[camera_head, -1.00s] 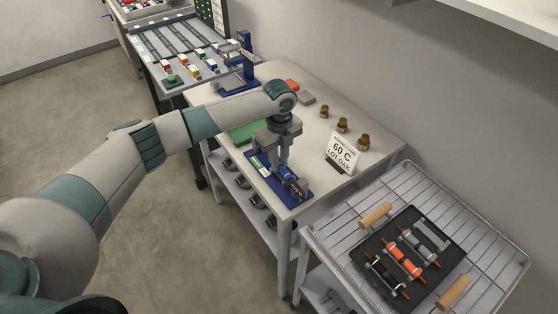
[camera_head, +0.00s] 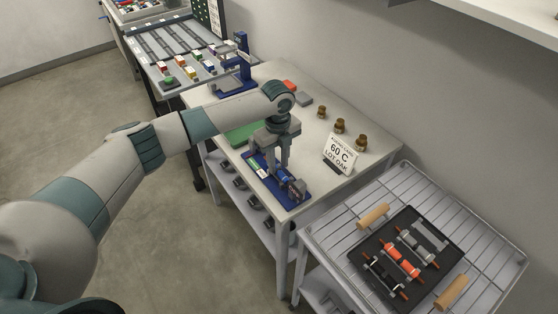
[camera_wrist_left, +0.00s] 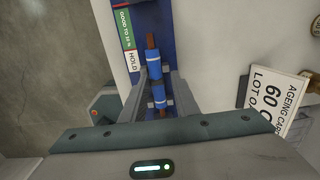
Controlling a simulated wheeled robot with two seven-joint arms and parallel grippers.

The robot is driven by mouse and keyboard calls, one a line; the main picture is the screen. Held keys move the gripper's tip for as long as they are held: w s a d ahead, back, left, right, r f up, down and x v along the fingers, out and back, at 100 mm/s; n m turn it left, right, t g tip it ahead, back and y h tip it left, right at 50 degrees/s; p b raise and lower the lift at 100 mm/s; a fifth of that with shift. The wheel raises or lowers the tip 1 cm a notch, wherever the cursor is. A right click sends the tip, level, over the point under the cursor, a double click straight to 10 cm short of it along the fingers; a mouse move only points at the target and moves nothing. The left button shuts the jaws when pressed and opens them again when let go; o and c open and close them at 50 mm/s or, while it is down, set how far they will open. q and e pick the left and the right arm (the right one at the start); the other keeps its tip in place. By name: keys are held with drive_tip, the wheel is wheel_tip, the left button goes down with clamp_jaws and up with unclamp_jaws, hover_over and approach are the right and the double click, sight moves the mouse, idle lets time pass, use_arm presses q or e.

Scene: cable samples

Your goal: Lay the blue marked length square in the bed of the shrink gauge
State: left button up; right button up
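The blue marked length (camera_wrist_left: 155,68) has copper-brown ends and white bands. It lies lengthwise in the blue shrink gauge (camera_wrist_left: 142,22), which has a green "GOOD TO" label and a white "HOLD" label. My left gripper (camera_wrist_left: 158,76) points down over the gauge. Its fingers stand on either side of the length with narrow gaps, so it looks open. The fingers hide part of the length and its seat. My right gripper is not in view.
A green mat (camera_head: 238,133) lies behind my gripper. A wire rack (camera_head: 415,178) bears a dark tray (camera_head: 357,262) with other lengths.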

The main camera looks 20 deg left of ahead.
use_arm(q)
drive_tip(key=shift+s+a+f, duration=0.2)
drive_tip(key=shift+s+f, duration=0.3)
drive_tip(key=shift+f, duration=0.15)
drive_tip(key=shift+a+r+b, duration=0.1)
drive_tip(key=shift+r+b, duration=0.25)
drive_tip(key=shift+r, duration=0.25)
wheel_tip(320, 180, up, 18)
drive_tip(key=b, duration=0.4)
drive_tip(key=shift+w+d+f+b, duration=0.25)
drive_tip(key=shift+w+b, duration=0.1)
drive_tip(key=shift+w, duration=0.05)
